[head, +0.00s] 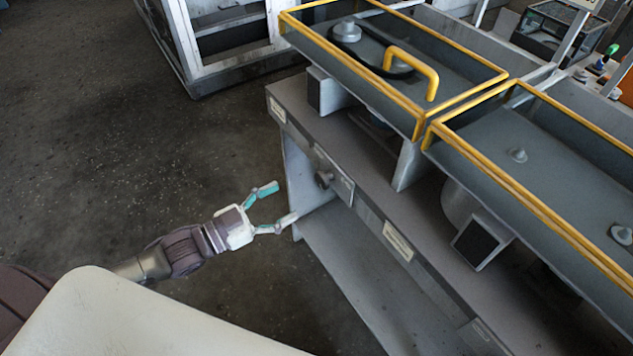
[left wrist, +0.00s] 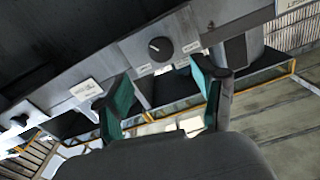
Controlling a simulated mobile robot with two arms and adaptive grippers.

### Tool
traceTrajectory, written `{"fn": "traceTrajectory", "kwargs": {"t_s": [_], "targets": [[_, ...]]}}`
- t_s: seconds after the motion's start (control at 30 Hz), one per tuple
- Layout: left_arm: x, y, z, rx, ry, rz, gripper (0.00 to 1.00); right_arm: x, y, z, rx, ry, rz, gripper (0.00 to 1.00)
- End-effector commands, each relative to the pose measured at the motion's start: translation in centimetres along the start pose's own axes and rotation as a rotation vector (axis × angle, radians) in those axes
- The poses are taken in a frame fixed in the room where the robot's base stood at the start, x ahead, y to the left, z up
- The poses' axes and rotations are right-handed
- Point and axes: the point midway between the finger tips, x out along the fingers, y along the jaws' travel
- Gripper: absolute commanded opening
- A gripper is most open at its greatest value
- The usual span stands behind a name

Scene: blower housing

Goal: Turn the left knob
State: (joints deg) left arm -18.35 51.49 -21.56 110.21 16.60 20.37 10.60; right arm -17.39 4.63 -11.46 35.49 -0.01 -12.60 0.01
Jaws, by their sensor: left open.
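The left knob (head: 324,180) is a small dark round knob on a light plate on the front of the grey housing, near its left end. It also shows in the left wrist view as a black dial (left wrist: 160,48) with a pale pointer mark, beyond the fingers. My left gripper (head: 282,203) is open and empty, with teal pads on its fingers. It is in front of the housing, to the left of the knob and a little below it in the head view, apart from it. My right gripper is not in view.
The grey bench-like housing (head: 362,203) runs diagonally to the lower right and carries yellow-railed grey trays (head: 482,165). A yellow handle (head: 412,68) rises above the far tray. A white label (head: 397,241) is on the front. The dark floor (head: 130,150) at left is clear.

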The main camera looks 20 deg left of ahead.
Motion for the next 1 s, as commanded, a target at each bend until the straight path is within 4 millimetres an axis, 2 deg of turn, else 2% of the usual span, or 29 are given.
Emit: {"fn": "traceTrajectory", "kwargs": {"t_s": [0.03,0.2,0.43,0.6,0.87,0.9,1.0], "targets": [[1.2,-0.1,-0.2,0.002,0.006,-0.001,0.69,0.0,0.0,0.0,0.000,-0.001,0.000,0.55],[4.7,-0.1,-0.2,0.000,0.005,-0.001,0.69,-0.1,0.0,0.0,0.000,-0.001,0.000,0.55],[8.3,-0.1,-0.1,0.000,0.002,-0.001,0.69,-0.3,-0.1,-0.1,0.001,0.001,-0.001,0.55],[9.3,0.0,0.0,0.001,-0.001,0.000,0.69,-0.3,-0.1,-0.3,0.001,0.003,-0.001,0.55],[9.5,0.0,0.0,0.000,-0.001,0.000,0.69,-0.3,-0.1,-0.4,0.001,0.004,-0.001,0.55],[9.5,0.0,0.0,0.000,-0.001,0.000,0.68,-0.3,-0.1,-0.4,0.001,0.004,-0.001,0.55],[9.4,0.0,0.0,0.000,-0.001,-0.001,0.51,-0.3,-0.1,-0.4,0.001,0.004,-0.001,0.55]]}}
